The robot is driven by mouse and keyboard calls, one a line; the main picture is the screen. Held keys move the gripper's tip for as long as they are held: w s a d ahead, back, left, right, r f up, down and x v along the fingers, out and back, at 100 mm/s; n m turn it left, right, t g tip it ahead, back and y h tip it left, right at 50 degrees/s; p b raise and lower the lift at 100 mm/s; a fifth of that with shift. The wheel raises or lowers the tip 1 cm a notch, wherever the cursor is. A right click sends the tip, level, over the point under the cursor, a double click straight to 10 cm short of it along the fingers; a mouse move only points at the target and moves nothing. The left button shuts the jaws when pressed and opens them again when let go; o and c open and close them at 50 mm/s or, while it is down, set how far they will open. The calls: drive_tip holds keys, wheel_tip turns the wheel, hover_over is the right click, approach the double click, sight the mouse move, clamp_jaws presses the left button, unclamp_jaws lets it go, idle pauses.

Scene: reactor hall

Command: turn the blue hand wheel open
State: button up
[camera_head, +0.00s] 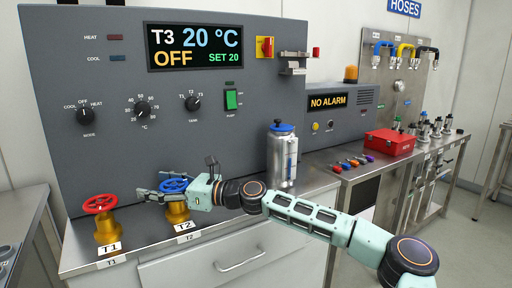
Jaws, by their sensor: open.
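The blue hand wheel (174,185) sits on top of a brass valve body (177,212) labelled T2, at the front of the steel bench. My gripper (142,193) reaches in from the right and is open, with its fingers pointing left at the height of the blue wheel. The fingers overlap the wheel's front and left side in the picture; I cannot tell whether they touch it. Part of the wheel and valve is hidden behind my gripper.
A red hand wheel (100,203) on the T1 valve stands close to the left. A steel vessel with a blue lid (283,155) stands behind my arm. The grey control panel (80,60) rises behind the bench. A red box (390,142) is farther right.

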sight(169, 179)
drive_tip(key=shift+w+d+f+m+t+h+b, duration=0.1)
drive_tip(key=shift+w+m+t+h+b, duration=0.2)
drive_tip(key=shift+m+t+b, duration=0.4)
drive_tip(key=shift+w+d+r+m+t+h+b, duration=0.15)
drive_tip(key=shift+m+t+h+b, duration=0.25)
drive_tip(key=shift+t+b, duration=0.45)
drive_tip(key=shift+w+f+m+t+h+b, duration=0.15)
drive_tip(key=shift+w+m+t+h+b, duration=0.15)
drive_tip(key=shift+m+t+b, duration=0.5)
drive_tip(key=shift+w+d+t+h, duration=0.1)
drive_tip(key=shift+t+h, duration=0.2)
drive_tip(key=shift+t, duration=0.25)
drive_tip(key=shift+w+d+m+t+h+b, duration=0.2)
drive_tip(key=shift+m+t+h+b, duration=0.35)
drive_tip(key=shift+b, duration=0.45)
drive_tip(key=shift+w+d+m+t+h+b, duration=0.1)
drive_tip(key=shift+w+m+t+h+b, duration=0.2)
drive_tip(key=shift+m+t+b, duration=0.5)
drive_tip(key=shift+w+d+m+t+h+b, duration=0.1)
drive_tip(key=shift+d+m+t+h+b, duration=0.1)
drive_tip(key=shift+m+t+h+b, duration=0.55)
drive_tip(key=shift+w+d+r+m+t+h, duration=0.1)
drive_tip(key=shift+w+d+m+t+h, duration=0.1)
drive_tip(key=shift+m+t+h, duration=0.35)
drive_tip(key=shift+w+d+r+m+t+h, duration=0.15)
drive_tip(key=shift+t+h, duration=0.1)
drive_tip(key=shift+h, duration=0.6)
drive_tip(key=shift+d+m+t+h+p, duration=0.15)
drive_tip(key=shift+m+t+h+p, duration=0.2)
drive_tip(key=shift+h+p, duration=0.3)
